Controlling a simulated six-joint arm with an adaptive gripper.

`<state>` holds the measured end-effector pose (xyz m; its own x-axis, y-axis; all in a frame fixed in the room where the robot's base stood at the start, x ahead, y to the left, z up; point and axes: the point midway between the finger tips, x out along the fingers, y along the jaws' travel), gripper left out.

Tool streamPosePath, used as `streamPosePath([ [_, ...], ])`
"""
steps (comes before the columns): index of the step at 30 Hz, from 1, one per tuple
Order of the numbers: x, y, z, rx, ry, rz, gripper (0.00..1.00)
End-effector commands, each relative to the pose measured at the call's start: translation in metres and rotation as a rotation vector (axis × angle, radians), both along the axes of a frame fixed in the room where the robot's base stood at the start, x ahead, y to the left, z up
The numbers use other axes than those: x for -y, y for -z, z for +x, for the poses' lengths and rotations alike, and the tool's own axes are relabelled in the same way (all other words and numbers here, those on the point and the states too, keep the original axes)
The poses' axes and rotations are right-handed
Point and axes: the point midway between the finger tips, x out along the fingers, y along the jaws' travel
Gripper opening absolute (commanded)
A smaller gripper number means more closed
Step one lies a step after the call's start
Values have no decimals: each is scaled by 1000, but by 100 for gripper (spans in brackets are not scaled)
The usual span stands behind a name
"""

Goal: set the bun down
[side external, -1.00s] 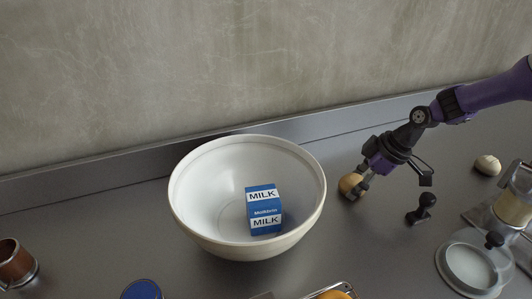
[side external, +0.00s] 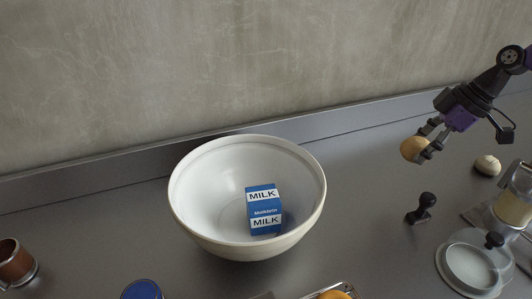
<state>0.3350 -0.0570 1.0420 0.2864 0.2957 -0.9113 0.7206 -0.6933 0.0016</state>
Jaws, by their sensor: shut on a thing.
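A round tan bun (side external: 414,149) is held between the fingers of my gripper (side external: 428,143) at the right of the side external view. My gripper is shut on it, and the fingers cover its right side. The bun appears to be above the grey counter (side external: 360,220), apart from other things; its exact height is hard to tell.
A white bowl (side external: 190,215) with a blue milk carton (side external: 263,209) in it stands mid-counter. A second pale bun (side external: 487,165), a black tamper (side external: 422,208), and a glass jar (side external: 513,205) are at the right. A brown cup (side external: 15,265) is far left. Counter between bowl and tamper is clear.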

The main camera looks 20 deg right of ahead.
Motion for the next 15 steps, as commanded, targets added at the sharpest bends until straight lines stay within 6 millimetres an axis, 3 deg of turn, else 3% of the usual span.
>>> streamPosePath([
  [9, 72, 44, 5, -2, 5, 3, 35],
  [15, 103, 62, 8, 0, 2, 1, 35],
])
